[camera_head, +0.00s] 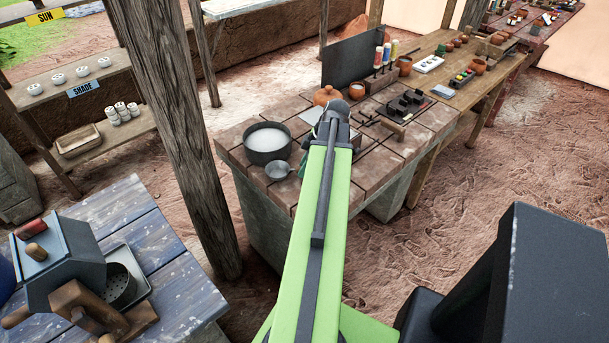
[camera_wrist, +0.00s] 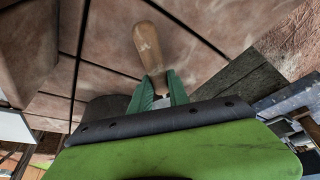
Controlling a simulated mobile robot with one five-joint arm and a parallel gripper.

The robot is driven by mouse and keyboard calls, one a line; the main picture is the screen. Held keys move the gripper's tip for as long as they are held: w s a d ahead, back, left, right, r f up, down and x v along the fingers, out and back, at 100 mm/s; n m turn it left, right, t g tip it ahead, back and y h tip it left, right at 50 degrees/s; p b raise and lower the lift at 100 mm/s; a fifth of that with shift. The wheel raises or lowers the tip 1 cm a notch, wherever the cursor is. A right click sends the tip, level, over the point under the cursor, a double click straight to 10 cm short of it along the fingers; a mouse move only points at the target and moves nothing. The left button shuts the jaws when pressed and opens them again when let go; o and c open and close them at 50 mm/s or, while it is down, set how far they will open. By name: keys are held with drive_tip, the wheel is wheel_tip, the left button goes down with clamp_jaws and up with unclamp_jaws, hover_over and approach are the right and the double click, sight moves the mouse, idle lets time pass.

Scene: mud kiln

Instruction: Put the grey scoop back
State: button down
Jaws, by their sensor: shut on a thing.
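The grey scoop (camera_head: 278,170) has a round metal bowl, which shows at the front edge of the brick-topped bench (camera_head: 283,196), just in front of a grey pot (camera_head: 266,155) with white contents. My gripper (camera_head: 302,166) is right of the bowl, mostly hidden behind my green arm. In the wrist view its green fingers (camera_wrist: 160,92) are shut on the scoop, whose wooden handle (camera_wrist: 150,48) sticks out beyond the fingertips over the bricks. I cannot tell whether the scoop touches the bench.
A lidded clay pot (camera_head: 327,96) and a dark upright panel (camera_head: 352,62) stand behind my arm. A dark rack (camera_head: 405,104) lies to the right. A wooden post (camera_head: 172,120) rises left of the bench. A blue plank table (camera_head: 165,262) is at front left.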

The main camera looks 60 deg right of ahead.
drive_tip(key=shift+f, duration=0.75)
drive_tip(key=c, duration=1.3)
unclamp_jaws()
drive_tip(key=shift+r, duration=0.15)
drive_tip(key=shift+o, duration=0.2)
drive_tip(key=shift+r+p, duration=0.35)
drive_tip(key=p+v, duration=1)
drive_tip(key=v, duration=0.1)
drive_tip(key=shift+s+r+p, duration=0.25)
drive_tip(key=shift+p, duration=0.05)
